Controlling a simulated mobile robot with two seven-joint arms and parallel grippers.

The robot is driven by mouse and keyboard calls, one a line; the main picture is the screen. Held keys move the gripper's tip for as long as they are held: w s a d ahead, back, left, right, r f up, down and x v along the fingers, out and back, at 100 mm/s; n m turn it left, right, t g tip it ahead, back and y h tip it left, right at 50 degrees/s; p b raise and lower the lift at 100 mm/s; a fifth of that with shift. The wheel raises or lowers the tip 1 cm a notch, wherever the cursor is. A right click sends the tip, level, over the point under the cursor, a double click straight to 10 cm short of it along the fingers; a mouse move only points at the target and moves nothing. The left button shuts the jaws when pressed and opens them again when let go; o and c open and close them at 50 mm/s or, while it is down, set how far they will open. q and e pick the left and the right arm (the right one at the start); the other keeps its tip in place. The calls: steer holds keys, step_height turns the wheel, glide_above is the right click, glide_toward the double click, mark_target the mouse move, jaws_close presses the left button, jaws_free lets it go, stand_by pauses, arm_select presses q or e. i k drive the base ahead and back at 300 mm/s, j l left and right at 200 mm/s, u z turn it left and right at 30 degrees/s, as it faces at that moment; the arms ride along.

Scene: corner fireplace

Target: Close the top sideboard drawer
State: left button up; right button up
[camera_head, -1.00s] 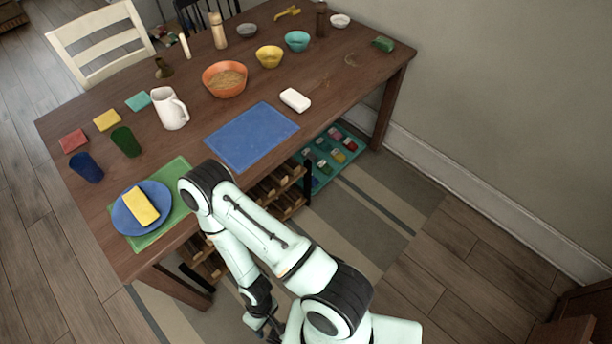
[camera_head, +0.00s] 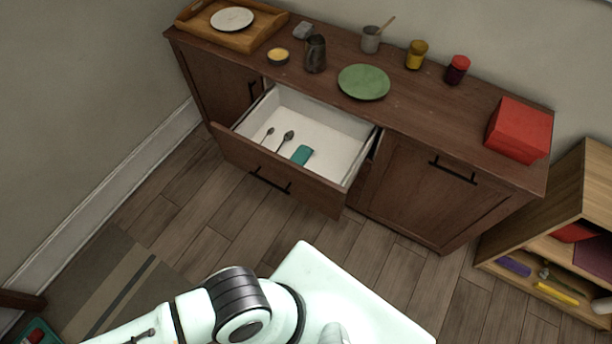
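The dark wood sideboard (camera_head: 408,199) stands against the wall. Its top drawer (camera_head: 243,167) is pulled well out in the middle, with a black bar handle (camera_head: 270,180) on its front. Inside the white drawer lie two dark spoons (camera_head: 285,141) and a teal block-like item (camera_head: 301,155). One of my arms shows at the bottom of the view, apart from the drawer, but neither gripper is in view.
On the sideboard top are a wooden tray with a plate (camera_head: 232,19), a green plate (camera_head: 364,82), a dark mug (camera_head: 315,54), jars and a red box (camera_head: 519,130). An open wooden shelf (camera_head: 565,236) stands at right. The floor before the drawer is clear.

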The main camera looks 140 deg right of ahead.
mark_target(342, 142)
steer(key=z, duration=4.5)
